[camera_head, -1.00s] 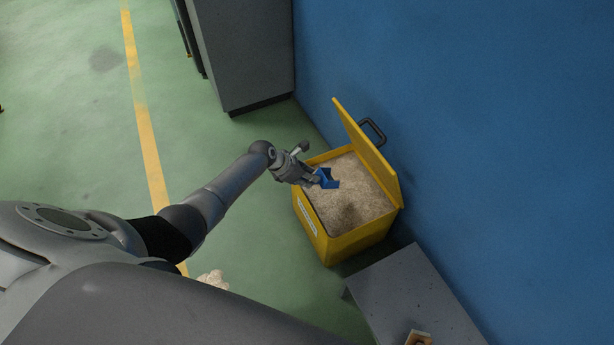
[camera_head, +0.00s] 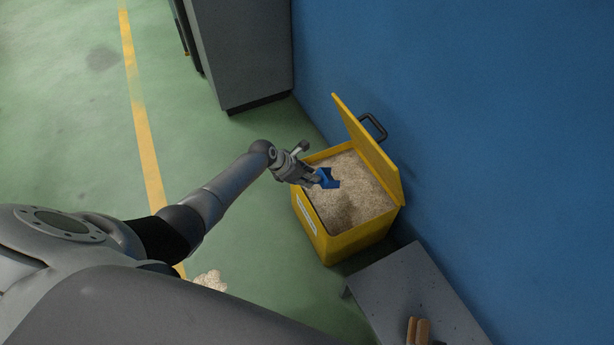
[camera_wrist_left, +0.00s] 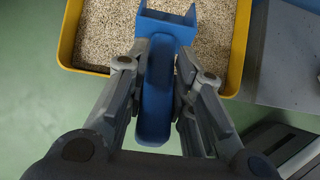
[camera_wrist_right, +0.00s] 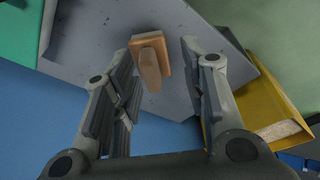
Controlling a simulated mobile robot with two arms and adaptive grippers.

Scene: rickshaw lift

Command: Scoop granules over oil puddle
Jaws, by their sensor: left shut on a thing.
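The bin holds pale granules (camera_head: 362,190). In the left wrist view the scoop handle (camera_wrist_left: 155,95) lies between the fingers and its tray points at the granules. I cannot tell how much the scoop holds. A pale heap of granules (camera_head: 211,280) lies on the green floor, partly hidden by my arm. My right gripper (camera_wrist_right: 160,70) is open and empty; it shows only in its wrist view. No oil puddle is clearly visible.
A grey table (camera_head: 405,285) stands beside the bin, with a brown wooden-looking object (camera_wrist_right: 150,62) on it. The raised yellow lid (camera_head: 368,150) and blue wall (camera_head: 480,120) bound the bin's far side. A grey cabinet (camera_head: 243,50) stands behind. The left floor is open.

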